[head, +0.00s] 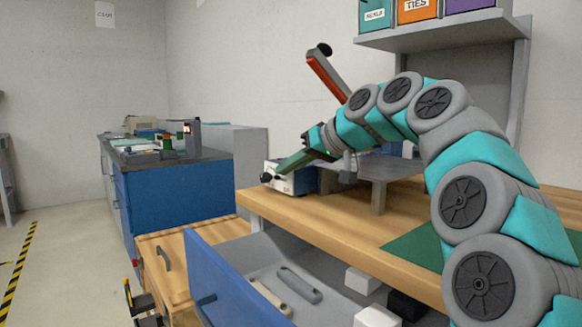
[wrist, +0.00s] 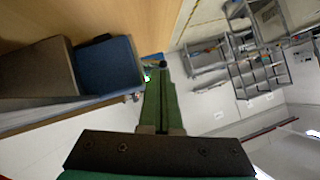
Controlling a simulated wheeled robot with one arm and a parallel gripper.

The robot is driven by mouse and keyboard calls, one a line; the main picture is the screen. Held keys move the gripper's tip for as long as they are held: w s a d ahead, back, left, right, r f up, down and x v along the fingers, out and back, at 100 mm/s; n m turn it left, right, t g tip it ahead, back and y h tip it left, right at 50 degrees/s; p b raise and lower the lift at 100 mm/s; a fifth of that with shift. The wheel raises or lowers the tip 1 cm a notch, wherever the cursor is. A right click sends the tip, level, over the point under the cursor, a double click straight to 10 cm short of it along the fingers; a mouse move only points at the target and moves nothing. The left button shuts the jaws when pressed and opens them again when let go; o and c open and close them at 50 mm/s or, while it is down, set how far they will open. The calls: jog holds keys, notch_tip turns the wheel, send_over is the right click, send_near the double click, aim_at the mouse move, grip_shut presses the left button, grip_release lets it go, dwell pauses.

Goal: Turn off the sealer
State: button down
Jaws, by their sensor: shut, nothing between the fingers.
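The sealer (head: 305,181) stands at the left end of the wooden workbench, with a blue body and a pale front panel. A raised lever (head: 328,75), red and grey with a black knob at its top, slants up above it, partly behind my arm. My gripper (head: 281,168) is shut and empty, its green fingers pointing down at the front panel and covering part of it. A dark knob shows by the fingertips. In the wrist view, the shut fingers (wrist: 162,72) reach past the sealer's blue side (wrist: 108,68). A small green light shows beside the tips; contact cannot be told.
A grey raised platform (head: 372,170) stands on the bench right of the sealer. An open blue drawer (head: 225,275) below holds grey handled items and white and black blocks. A shelf (head: 440,36) with labelled bins is above. Open floor lies left.

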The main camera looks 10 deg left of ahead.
jog(key=shift+s+a+f+n+t+h+b, duration=0.25)
jog(key=shift+n+t+h+b, duration=0.35)
jog(key=shift+b, duration=0.55)
jog(key=shift+s+a+f+n+t+h+b, duration=0.1)
jog(key=shift+s+f+n+t+h+b, duration=0.15)
jog(key=shift+n+h+b, duration=0.35)
jog(key=shift+s+a+f+n+t+h+b, duration=0.2)
jog(key=shift+n+t+b, duration=0.25)
jog(key=shift+b, duration=0.35)
jog(key=shift+s+a+f+n+t+h+b, duration=0.1)
jog(key=shift+n+t+h+b, duration=0.1)
jog(key=shift+n+t+b, duration=0.45)
jog(key=shift+f+b, duration=0.15)
jog(key=shift+b, duration=0.3)
jog(key=shift+w+d+r+p, duration=0.3)
jog(key=shift+w+d+p, duration=0.05)
jog(key=shift+w+d, duration=0.2)
jog(key=shift+a, duration=0.1)
jog(key=shift+r, duration=0.1)
